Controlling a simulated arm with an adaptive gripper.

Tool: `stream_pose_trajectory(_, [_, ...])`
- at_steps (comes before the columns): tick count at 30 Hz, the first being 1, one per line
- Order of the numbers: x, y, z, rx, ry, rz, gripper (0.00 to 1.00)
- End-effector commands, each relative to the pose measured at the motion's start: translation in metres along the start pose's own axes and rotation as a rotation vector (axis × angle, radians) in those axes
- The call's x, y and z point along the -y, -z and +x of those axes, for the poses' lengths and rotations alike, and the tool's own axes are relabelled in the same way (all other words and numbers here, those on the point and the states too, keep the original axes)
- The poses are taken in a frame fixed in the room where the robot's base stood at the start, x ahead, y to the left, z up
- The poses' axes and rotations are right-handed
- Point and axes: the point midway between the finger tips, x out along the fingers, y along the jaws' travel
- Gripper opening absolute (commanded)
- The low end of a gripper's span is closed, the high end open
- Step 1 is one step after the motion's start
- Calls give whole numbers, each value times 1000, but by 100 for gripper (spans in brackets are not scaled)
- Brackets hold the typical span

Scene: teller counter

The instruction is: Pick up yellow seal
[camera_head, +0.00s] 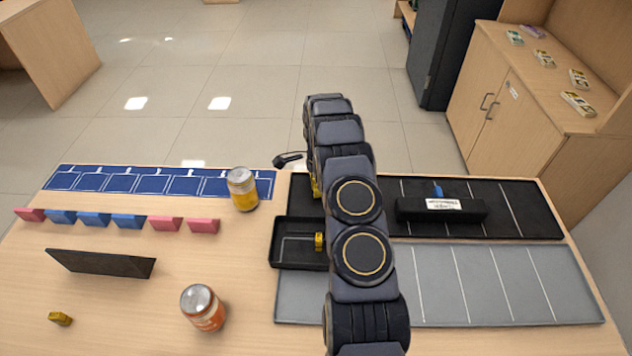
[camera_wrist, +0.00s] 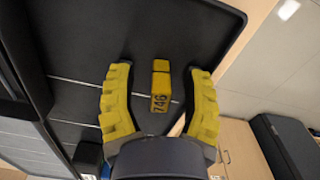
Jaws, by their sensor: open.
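In the wrist view, a yellow seal (camera_wrist: 161,86) marked 746 lies on a black mat (camera_wrist: 100,30), between the two yellow fingers of my gripper (camera_wrist: 160,72). The gripper is open, with a visible gap on each side of the seal. In the head view my arm hides most of the gripper. A bit of yellow shows beside the arm there, and I cannot tell whether it is finger or seal. Another small yellow piece (camera_head: 319,241) stands in the black tray (camera_head: 274,243), and one more (camera_head: 60,318) lies at the table's front left.
A black block (camera_head: 410,210) with a white label and a blue piece (camera_head: 438,190) sits on the mat right of my arm. A yellow can (camera_head: 242,190), an orange can (camera_head: 203,308), several pink and blue blocks (camera_head: 94,220) and a dark panel (camera_head: 100,263) stand left. The grey mat (camera_head: 500,285) is clear.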

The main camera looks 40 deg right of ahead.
Motion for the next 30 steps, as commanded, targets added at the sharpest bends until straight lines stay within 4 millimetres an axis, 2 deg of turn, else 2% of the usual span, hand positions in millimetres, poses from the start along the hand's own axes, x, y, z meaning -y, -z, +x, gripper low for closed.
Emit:
stream_pose_trajectory(2, [0,0,0,0,0,0,45])
stream_pose_trajectory(3, [0,0,0,0,0,0,31])
stream_pose_trajectory(6, [0,0,0,0,-1,0,0])
stream_pose_trajectory(22, [0,0,-5,0,-1,0,0])
stream_pose_trajectory(26, [0,-1,-19,0,-1,-2,0])
stream_pose_trajectory(28, [1,-1,-35,0,4,-1,0])
stream_pose_trajectory(30, [-8,0,-44,-1,0,0,0])
